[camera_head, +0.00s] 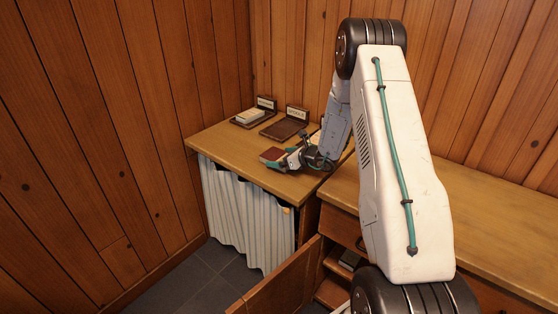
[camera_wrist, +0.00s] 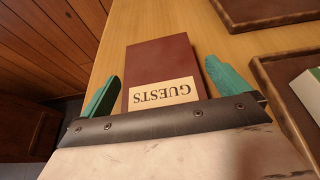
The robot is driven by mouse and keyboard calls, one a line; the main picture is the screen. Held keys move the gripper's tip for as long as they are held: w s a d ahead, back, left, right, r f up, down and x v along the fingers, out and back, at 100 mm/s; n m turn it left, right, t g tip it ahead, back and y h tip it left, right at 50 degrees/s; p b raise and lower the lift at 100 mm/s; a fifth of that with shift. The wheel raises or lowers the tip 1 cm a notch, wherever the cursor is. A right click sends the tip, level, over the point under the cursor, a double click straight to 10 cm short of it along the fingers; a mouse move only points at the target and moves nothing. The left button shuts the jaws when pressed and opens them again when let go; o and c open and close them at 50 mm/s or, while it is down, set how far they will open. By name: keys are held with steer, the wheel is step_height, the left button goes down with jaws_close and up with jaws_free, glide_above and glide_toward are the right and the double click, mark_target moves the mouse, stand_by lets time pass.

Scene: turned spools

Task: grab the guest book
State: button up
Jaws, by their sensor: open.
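The guest book is a dark red book (camera_wrist: 162,62) with a cream label reading GUESTS, upside down in the wrist view. It lies flat on the wooden counter, and in the head view the red book (camera_head: 272,154) is near the counter's front edge. My gripper (camera_wrist: 165,88) is open, with one teal finger on each side of the book. A gap shows between the right finger and the book; the left finger is close to its edge. In the head view my gripper (camera_head: 282,163) is low over the counter beside the book, and my arm hides part of the counter behind.
Behind the book are a brown tray (camera_head: 284,129) with a sign and another tray holding a pale block (camera_head: 248,117). A tray rim (camera_wrist: 275,80) lies right of my gripper. A cabinet door (camera_head: 280,283) stands open below. A striped curtain (camera_head: 245,215) hangs under the counter.

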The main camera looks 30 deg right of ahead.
steer(key=c, duration=1.1)
steer(key=shift+o, duration=0.2)
steer(key=shift+r, duration=0.1)
